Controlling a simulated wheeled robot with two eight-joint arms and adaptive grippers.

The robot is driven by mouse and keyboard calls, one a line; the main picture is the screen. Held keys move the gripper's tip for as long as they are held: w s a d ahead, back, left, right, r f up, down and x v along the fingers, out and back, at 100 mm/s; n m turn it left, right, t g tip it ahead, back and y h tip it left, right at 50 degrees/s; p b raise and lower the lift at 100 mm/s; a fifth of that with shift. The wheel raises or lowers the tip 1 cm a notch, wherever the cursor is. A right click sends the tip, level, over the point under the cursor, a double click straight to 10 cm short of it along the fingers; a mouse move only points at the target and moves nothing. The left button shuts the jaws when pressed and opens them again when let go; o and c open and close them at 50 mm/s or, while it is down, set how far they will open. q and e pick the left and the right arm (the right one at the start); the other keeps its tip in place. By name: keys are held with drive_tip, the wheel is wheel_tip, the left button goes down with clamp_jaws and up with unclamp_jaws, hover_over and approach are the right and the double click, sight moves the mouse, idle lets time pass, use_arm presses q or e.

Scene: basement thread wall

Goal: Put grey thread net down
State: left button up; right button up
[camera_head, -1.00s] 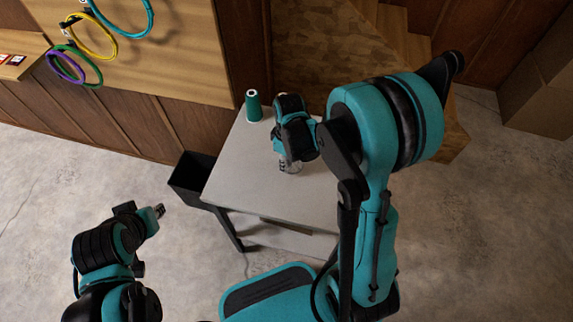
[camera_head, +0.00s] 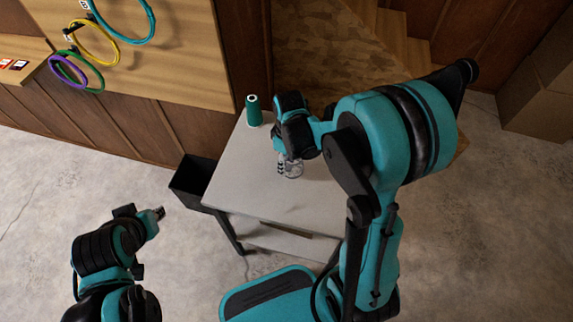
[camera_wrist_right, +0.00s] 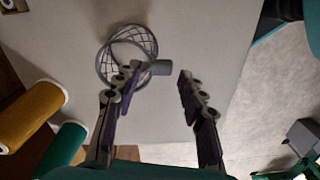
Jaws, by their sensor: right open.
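The grey thread net (camera_head: 294,168) is a small wire-like mesh hoop resting on the grey table (camera_head: 240,180). In the head view the right gripper (camera_head: 281,164) is low over the table, just left of the net. Whether the left finger touches the net I cannot tell. My left gripper (camera_head: 157,213) is away from the table at lower left, its finger gap unclear.
A green thread spool (camera_head: 253,110) stands at the table's back left. The right wrist view also shows a yellow spool (camera_wrist_right: 32,115). A black bin (camera_head: 190,182) hangs at the table's left side. Coloured hoops (camera_head: 122,20) hang on the wall. The table's front is clear.

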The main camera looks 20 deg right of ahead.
wheel_tip(320, 180, up, 8)
drive_tip(key=r+p, duration=0.1)
drive_tip(key=p, duration=0.2)
drive_tip(key=s+a+r+m+t, duration=0.2)
drive_tip(key=s+r+m+t, duration=0.5)
drive_tip(key=s+r+m, duration=0.1)
drive_tip(key=shift+s+r, duration=0.45)
drive_tip(key=shift+s, duration=0.4)
drive_tip(key=shift+o, duration=0.7)
